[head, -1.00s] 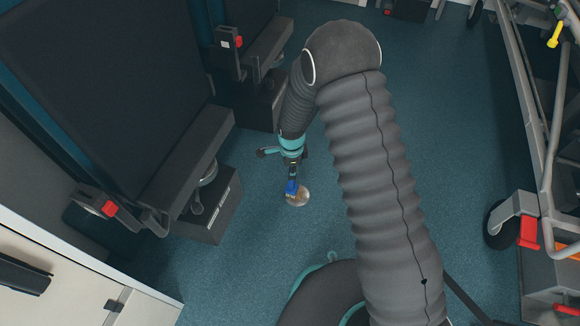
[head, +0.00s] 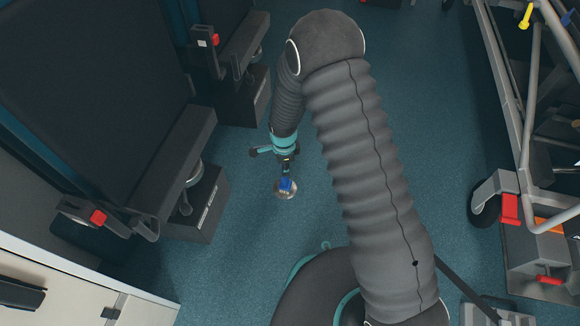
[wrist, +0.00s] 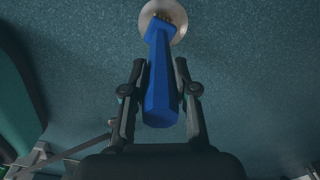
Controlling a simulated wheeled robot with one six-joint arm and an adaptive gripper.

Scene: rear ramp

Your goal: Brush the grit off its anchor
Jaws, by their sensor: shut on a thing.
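My gripper (wrist: 160,105) is shut on the blue handle of a brush (wrist: 160,75); in the head view the brush (head: 286,185) shows as a small blue shape below my gripper (head: 285,172). The anchor (wrist: 175,16) is a pale round metal disc on the floor; it also shows in the head view (head: 279,193). The brush's far end overlaps the disc in both views. Tan specks or bristles show at that end, and I cannot tell which they are. Whether the brush touches the disc is unclear.
Dark seats with black floor mounts (head: 195,205) and red buckles (head: 97,217) stand at the left. A wheeled metal frame (head: 525,120) with a caster (head: 486,205) stands at the right. A white cabinet (head: 70,290) is at the lower left. Blue floor (head: 235,230) around the disc is clear.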

